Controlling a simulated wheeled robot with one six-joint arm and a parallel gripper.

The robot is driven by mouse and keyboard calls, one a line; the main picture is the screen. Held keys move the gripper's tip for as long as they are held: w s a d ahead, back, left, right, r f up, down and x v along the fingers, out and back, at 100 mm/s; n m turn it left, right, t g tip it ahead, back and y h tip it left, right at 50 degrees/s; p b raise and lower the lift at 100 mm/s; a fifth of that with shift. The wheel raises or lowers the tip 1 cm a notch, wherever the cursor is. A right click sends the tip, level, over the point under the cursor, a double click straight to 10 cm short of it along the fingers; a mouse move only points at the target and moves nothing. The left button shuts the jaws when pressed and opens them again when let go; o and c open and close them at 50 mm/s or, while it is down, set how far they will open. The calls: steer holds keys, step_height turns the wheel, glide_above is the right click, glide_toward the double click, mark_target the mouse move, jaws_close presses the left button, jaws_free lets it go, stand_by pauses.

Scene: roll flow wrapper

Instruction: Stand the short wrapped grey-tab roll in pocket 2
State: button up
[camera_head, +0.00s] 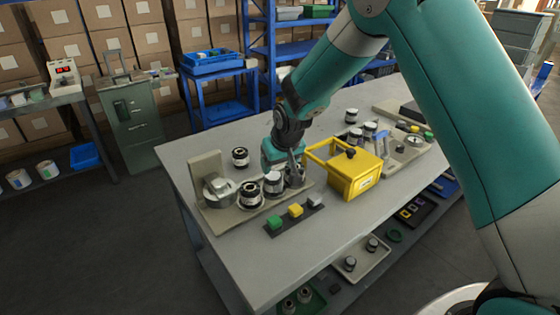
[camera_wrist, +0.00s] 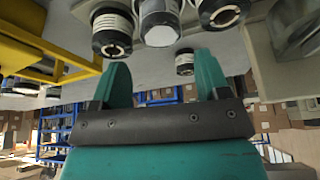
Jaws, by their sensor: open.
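A row of three short rolls stands on a beige fixture (camera_head: 222,222) on the grey table. The left roll (camera_head: 250,196) has black ends and a white band. The middle roll (camera_head: 273,184) looks pale grey on its face, also in the wrist view (camera_wrist: 158,24). The right roll (camera_head: 294,180) is partly hidden by my gripper (camera_head: 291,163). My gripper is open and empty, its fingers apart in the wrist view (camera_wrist: 160,62), close to the row. Which roll has the grey tab, and which pocket is number 2, I cannot tell.
A metal cylinder (camera_head: 218,190) lies at the fixture's left end. A black-and-white roll (camera_head: 240,157) stands alone behind.

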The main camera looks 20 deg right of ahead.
steer(key=s+a+r+n+g+y, duration=0.2)
steer(key=s+a+r, duration=0.2)
steer(key=s+r, duration=0.9)
steer(key=s+r+n+g+y, duration=0.1)
steer(key=s+r+n+g, duration=0.1)
steer(key=s, duration=2)
step_height(320, 180, up, 2)
steer(key=shift+s+a+r+n+g+y, duration=0.25)
steer(key=shift+a+n, duration=0.2)
steer(key=shift+n, duration=0.45)
